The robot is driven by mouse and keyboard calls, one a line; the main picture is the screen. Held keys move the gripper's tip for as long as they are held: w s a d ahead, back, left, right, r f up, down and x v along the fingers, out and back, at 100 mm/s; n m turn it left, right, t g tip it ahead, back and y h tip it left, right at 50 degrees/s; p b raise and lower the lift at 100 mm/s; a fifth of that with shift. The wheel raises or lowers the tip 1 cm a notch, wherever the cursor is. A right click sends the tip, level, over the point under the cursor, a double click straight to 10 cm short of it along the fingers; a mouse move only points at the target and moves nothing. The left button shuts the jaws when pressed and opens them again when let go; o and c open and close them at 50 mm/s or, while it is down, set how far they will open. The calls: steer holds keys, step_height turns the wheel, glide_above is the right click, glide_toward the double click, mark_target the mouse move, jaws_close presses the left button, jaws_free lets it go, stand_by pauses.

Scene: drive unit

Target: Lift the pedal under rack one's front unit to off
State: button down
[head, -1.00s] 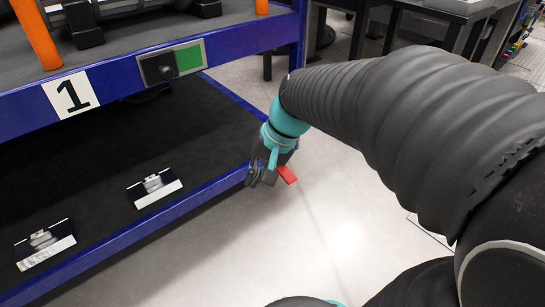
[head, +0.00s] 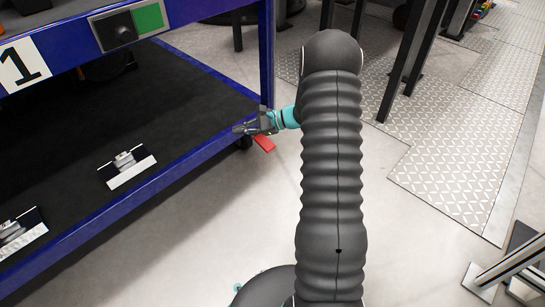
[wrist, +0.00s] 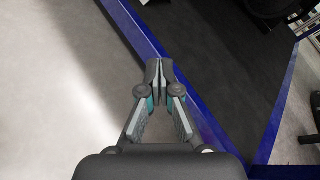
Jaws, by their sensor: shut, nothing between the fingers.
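The red pedal (head: 264,144) sticks out low at the rack's right corner, beside a dark caster, above the pale floor. My gripper (head: 238,130) lies roughly level in the head view, pointing left along the blue rail of rack one (head: 180,157), just above and left of the pedal in the picture. I cannot tell whether it touches the rail. In the wrist view my gripper (wrist: 160,72) is shut and empty, its tips in front of the blue rail (wrist: 205,115). The pedal does not show there.
A number 1 sign (head: 22,64) and a green-and-black panel (head: 130,25) are on the rack's upper beam. Small metal fixtures (head: 127,168) sit on the black lower shelf. Dark table legs (head: 405,60) stand at the right. Pale floor is open in front.

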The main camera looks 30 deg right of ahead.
steer(key=w+d+f+m+t+h+b, duration=0.1)
steer(key=w+d+f+m+t, duration=0.15)
steer(key=d+f, duration=0.35)
steer(key=w+d+f+m+t, duration=0.1)
steer(key=d+f+m+t, duration=0.25)
steer(key=f, duration=0.55)
steer(key=m+t+h+b, duration=0.2)
steer(key=m+t+h, duration=0.2)
steer(key=m+h, duration=0.3)
glide_toward(264, 142)
steer(key=shift+m+y, duration=0.5)
steer(key=shift+y, duration=0.2)
steer(key=s+f, duration=0.1)
steer(key=f, duration=0.1)
steer(key=s+d+f, duration=0.1)
steer(key=f, duration=0.2)
steer(key=s+d+f, duration=0.1)
steer(key=f, duration=0.2)
steer(key=shift+s+f, duration=0.1)
steer(key=shift+s, duration=0.3)
steer(key=shift+w, duration=0.1)
